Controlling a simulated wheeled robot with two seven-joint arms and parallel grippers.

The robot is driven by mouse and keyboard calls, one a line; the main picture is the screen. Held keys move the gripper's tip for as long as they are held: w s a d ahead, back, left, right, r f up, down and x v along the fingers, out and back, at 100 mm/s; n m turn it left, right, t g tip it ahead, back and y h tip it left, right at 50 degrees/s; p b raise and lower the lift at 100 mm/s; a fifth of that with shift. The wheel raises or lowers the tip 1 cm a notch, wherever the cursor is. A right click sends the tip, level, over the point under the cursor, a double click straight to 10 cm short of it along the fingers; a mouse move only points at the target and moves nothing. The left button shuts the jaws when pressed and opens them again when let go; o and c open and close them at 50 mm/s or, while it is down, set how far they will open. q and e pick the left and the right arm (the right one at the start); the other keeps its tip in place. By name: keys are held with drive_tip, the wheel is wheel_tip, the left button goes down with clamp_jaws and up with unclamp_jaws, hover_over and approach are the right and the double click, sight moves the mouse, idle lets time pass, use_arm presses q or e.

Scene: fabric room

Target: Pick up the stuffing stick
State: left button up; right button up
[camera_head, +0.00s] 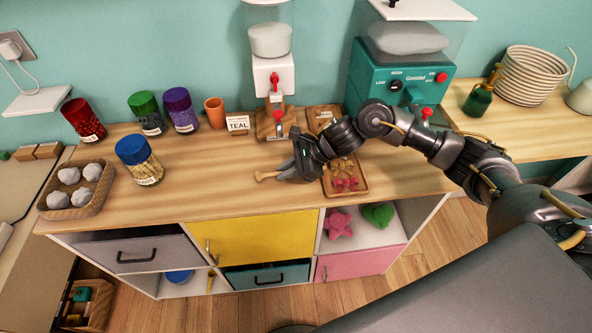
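The stuffing stick (267,176) is a light wooden stick with a knobbed end. It lies at the front middle of the wooden counter (215,185), and its left end sticks out from beside my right gripper (286,174). The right gripper is low over the counter, with its arm coming in from the right. Its fingers overlap the stick's right part, which is hidden. I cannot tell whether they are closed on it. My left gripper is not in view.
A wooden tray (327,189) with small star shapes lies just right of the gripper. A dispenser (273,75) and a teal machine (398,75) stand behind. Colored jars and a basket (50,208) of white balls are on the left.

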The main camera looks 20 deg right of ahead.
clamp_jaws()
drive_tip(key=shift+r, duration=0.55)
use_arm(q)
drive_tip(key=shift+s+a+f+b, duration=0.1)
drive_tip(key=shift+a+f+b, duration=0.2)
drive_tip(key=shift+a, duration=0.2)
use_arm(e)
drive_tip(key=s+a+r, duration=0.5)
drive_tip(key=s+r, duration=0.7)
drive_tip(key=s, duration=0.1)
drive_tip(key=shift+a, duration=0.2)
